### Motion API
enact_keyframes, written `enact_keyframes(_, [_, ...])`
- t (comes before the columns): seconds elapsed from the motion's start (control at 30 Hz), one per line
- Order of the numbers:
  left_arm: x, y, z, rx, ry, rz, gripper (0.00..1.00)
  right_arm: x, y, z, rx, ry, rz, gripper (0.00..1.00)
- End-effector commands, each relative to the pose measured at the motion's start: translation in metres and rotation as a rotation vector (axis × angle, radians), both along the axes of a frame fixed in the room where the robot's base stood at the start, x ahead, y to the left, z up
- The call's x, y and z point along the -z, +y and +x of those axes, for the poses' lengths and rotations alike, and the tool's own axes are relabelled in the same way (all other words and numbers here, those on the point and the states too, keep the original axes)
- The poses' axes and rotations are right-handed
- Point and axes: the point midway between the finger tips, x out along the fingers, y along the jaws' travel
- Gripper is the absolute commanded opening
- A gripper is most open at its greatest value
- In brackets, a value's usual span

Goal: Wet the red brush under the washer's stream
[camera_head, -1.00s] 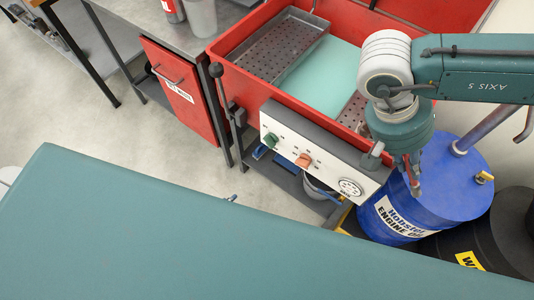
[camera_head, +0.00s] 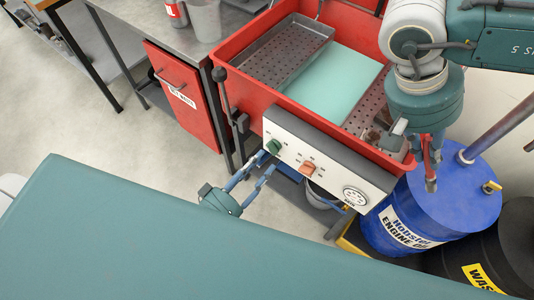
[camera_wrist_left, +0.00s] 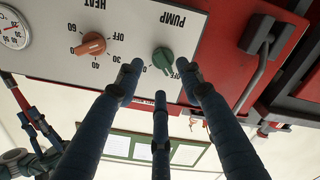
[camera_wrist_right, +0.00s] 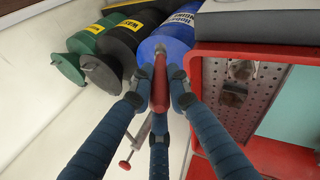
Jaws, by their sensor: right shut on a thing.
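The washer is a red tub (camera_head: 247,88) with a white control panel (camera_head: 330,165) on its front. The panel carries a green PUMP knob (camera_head: 274,147) and an orange HEAT knob (camera_head: 308,167). My left gripper (camera_head: 264,166) is open at the green knob; the left wrist view shows the knob (camera_wrist_left: 162,60) between its spread fingertips, contact unclear. My right gripper (camera_head: 430,175) is shut on the red brush (camera_wrist_right: 158,82), right of the washer's front corner, above the blue drum. The fingers hide part of the brush; its bristles cannot be made out. No water stream is visible.
Perforated trays (camera_head: 282,52) lie in the tub beside a pale green bare area (camera_head: 335,88). A blue oil drum (camera_head: 440,208) and black waste drum (camera_head: 505,245) stand right of the washer. A red-doored cabinet (camera_head: 180,103) stands left. A teal surface (camera_head: 180,245) fills the foreground.

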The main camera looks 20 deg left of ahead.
Motion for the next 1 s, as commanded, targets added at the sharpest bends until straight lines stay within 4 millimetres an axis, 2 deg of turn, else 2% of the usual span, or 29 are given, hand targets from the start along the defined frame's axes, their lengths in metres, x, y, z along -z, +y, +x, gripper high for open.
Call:
enact_keyframes(0.03, [-0.002,-0.004,0.010,0.000,-0.003,-0.001,0.38,-0.002,0.000,0.000,0.000,0.000,0.000,0.00])
enact_keyframes(0.2, [-0.001,-0.010,0.029,-0.001,-0.001,0.000,0.38,-0.004,0.000,0.000,0.000,0.000,0.000,0.00])
enact_keyframes(0.6, [0.000,-0.013,0.035,0.000,0.001,0.001,0.38,-0.004,0.000,0.000,0.000,0.000,0.000,0.00])
enact_keyframes(0.67, [0.000,-0.013,0.035,0.000,0.001,0.001,0.28,-0.004,0.000,0.000,0.000,0.000,0.000,0.00])
enact_keyframes(0.8, [0.000,-0.013,0.035,0.000,0.001,0.001,0.00,-0.004,0.000,0.000,0.000,0.000,0.000,0.00])
enact_keyframes(1.0, [-0.001,-0.013,0.035,-0.001,-0.010,0.034,0.00,-0.007,0.000,0.000,0.000,0.000,0.000,0.00])
